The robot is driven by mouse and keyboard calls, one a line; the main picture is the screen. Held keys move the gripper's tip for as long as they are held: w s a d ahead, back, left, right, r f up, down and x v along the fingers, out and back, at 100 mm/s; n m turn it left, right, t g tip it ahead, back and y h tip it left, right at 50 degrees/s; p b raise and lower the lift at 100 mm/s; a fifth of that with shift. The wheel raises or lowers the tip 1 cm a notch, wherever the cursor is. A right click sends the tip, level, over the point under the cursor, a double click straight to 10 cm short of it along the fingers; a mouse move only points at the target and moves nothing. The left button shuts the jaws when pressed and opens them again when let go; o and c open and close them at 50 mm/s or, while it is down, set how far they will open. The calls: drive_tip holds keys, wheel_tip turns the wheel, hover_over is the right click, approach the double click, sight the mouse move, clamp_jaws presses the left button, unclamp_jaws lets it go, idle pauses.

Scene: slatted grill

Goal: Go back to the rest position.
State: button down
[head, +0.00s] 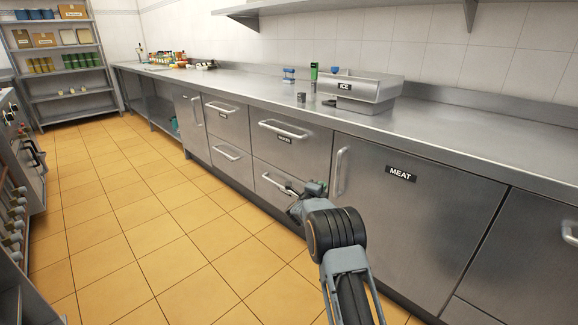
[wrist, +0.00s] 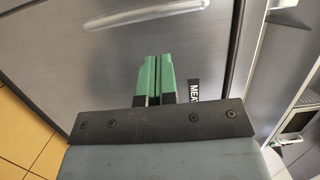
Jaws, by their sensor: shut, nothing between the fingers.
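My gripper (wrist: 152,80) shows in the wrist view with its two green fingers close together and nothing between them. In the head view my gripper (head: 291,190) is at the end of my arm, in front of the drawer fronts and to the left of the meat door (head: 400,225). It overlaps the lower drawer handle (head: 276,183) in the picture; I cannot tell whether they touch.
A long steel counter (head: 440,140) runs along the right wall, with an ice bin (head: 365,92) and small items on it. A shelf rack (head: 70,85) stands at the far left. Cooking equipment (head: 22,135) lines the left edge. The tiled floor (head: 140,210) between is clear.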

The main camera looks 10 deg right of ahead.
drive_tip(key=s+a+r+n+t+y+p, duration=0.1)
drive_tip(key=a+r+n+y+p, duration=0.2)
drive_tip(key=r, duration=0.4)
drive_tip(key=a+r+n+t+y+p, duration=0.1)
drive_tip(key=a+r+n+y+p, duration=0.1)
drive_tip(key=r+n+p, duration=0.3)
drive_tip(key=s+a+r+n+g+y+p, duration=0.1)
drive_tip(key=s+a+r+n+y+p, duration=0.3)
drive_tip(key=r, duration=0.3)
drive_tip(key=s+a+r+n+g+y+p, duration=0.1)
drive_tip(key=s+a+r+n+y+p, duration=0.3)
drive_tip(key=s+r, duration=0.3)
drive_tip(key=s+a+r+n+g+p, duration=0.1)
drive_tip(key=s+r+n+g+p, duration=0.1)
drive_tip(key=s, duration=0.8)
drive_tip(key=s+a+r+n+g+p, duration=0.1)
drive_tip(key=s+r+n+g+p, duration=0.2)
drive_tip(key=s, duration=0.7)
drive_tip(key=s+a+r+n+g+p, duration=0.1)
drive_tip(key=s+n+g+p, duration=0.3)
drive_tip(key=s, duration=0.7)
drive_tip(key=r+n+p, duration=0.1)
drive_tip(key=n+p, duration=0.1)
drive_tip(key=p, duration=0.2)
drive_tip(key=shift+r, duration=0.3)
drive_tip(key=shift+a, duration=0.1)
